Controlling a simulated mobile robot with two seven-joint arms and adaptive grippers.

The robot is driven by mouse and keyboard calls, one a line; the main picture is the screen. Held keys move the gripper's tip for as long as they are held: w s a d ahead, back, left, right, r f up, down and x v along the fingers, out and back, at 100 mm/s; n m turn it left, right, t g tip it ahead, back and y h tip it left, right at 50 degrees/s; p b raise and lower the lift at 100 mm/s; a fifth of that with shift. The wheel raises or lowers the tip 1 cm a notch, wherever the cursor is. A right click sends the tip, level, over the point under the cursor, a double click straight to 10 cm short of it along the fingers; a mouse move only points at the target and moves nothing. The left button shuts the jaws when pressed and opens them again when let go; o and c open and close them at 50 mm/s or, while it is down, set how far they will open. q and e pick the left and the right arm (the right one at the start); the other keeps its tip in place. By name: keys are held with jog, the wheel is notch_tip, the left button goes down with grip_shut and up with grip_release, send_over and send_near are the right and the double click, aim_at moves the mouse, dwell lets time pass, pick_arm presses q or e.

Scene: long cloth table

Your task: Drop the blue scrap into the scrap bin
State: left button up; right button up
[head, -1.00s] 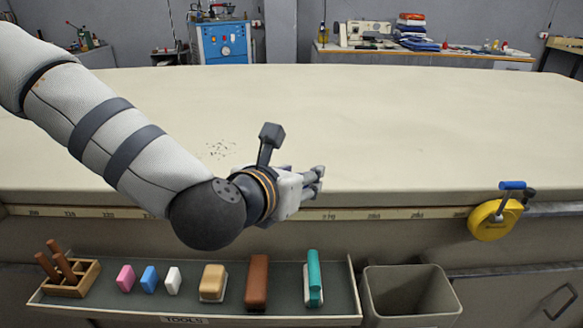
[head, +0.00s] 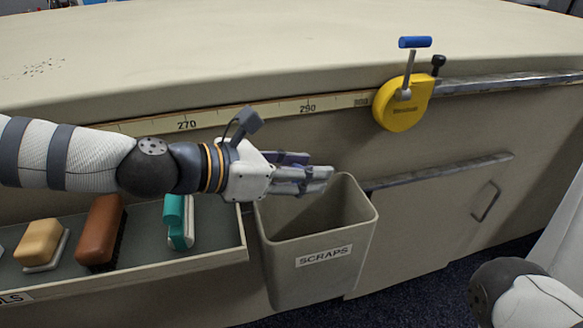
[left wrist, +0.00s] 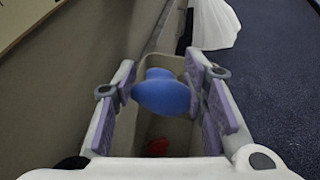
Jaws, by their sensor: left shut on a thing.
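The blue scrap (left wrist: 163,94) shows in the left wrist view between the two finger pads. My left gripper (head: 318,176) is shut on it; it also shows in the left wrist view (left wrist: 165,100). In the head view the fingers hide the scrap. The scrap bin (head: 318,254), a grey open box labelled SCRAPS, hangs at the table's front. My left fingers are above its opening, near the back rim. The bin's inside (left wrist: 178,132) shows beneath the scrap, with a red thing (left wrist: 157,147) in it. My right gripper is out of view.
Left of the bin is a tool tray (head: 150,273) with a teal-and-white item (head: 179,222), a brown block (head: 101,232) and a tan block (head: 41,243). A yellow crank device (head: 402,105) sits on the table edge, right of and above the bin. The tabletop (head: 250,50) is largely clear.

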pick_arm(q)
notch_tip(320, 180, down, 5)
jog(key=b, duration=0.3)
jog(key=shift+r, duration=0.2)
jog(key=o, duration=0.9)
notch_tip(320, 180, up, 10)
jog(key=shift+r, duration=0.1)
